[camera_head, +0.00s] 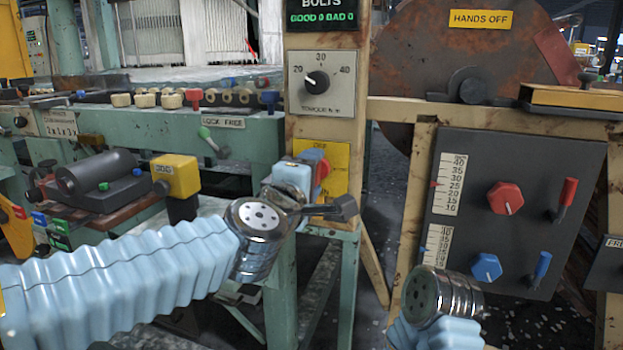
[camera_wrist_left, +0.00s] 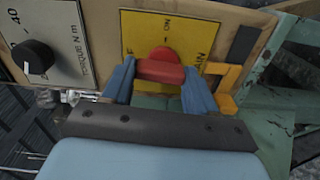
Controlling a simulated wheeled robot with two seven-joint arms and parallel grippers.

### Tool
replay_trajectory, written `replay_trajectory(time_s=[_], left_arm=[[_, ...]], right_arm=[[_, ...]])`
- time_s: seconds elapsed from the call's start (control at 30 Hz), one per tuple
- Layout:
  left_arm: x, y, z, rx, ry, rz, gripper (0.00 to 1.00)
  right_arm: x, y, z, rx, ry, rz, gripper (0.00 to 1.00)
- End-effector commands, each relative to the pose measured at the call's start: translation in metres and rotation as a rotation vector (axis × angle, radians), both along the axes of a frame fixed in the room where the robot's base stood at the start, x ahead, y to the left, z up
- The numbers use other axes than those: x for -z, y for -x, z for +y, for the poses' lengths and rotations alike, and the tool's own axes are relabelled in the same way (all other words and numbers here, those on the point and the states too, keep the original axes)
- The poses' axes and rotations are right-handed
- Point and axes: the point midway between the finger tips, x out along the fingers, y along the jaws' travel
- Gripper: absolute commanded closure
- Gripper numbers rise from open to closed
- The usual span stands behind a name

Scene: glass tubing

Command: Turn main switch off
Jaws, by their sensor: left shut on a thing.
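The main switch is a red knob (camera_wrist_left: 160,72) on a yellow plate (camera_wrist_left: 208,32) with the letters "ON" and "AIN" showing. In the head view the red knob (camera_head: 323,168) and the yellow plate (camera_head: 340,156), marked "OFF" at its top, are on the wooden post, partly hidden by my gripper. My left gripper (camera_wrist_left: 160,80) has its two blue fingers on either side of the red knob and is shut on it. It also shows in the head view (camera_head: 312,170). My right wrist shows at the lower right, but its fingers are not visible.
A torque dial (camera_head: 316,83) sits above the plate on the same post. A dark panel (camera_head: 460,225) with red and blue knobs and levers stands at the right. A green bench (camera_head: 250,140) and a yellow block (camera_head: 176,175) are at the left.

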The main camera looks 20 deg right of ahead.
Motion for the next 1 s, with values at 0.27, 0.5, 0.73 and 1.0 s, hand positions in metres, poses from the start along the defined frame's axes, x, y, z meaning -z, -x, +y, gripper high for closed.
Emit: replay_trajectory(time_s=[0.27, 0.5, 0.73, 1.0], left_arm=[[0.0015, -0.0004, 0.0000, 0.000, 0.061, 0.044, 0.73], [0.0013, -0.0004, 0.0000, 0.000, 0.072, 0.051, 0.73], [0.0014, -0.0003, -0.0001, 0.000, 0.071, 0.052, 0.73], [0.0008, -0.0003, 0.0001, 0.000, 0.071, 0.049, 0.17]], right_arm=[[0.0033, 0.0001, 0.0004, 0.000, -0.001, 0.001, 0.15], [0.0034, 0.0001, 0.0004, 0.000, -0.001, 0.001, 0.15], [0.0034, 0.0001, 0.0004, 0.000, -0.001, 0.001, 0.15], [0.0033, 0.0001, 0.0004, 0.000, -0.001, 0.001, 0.15]])
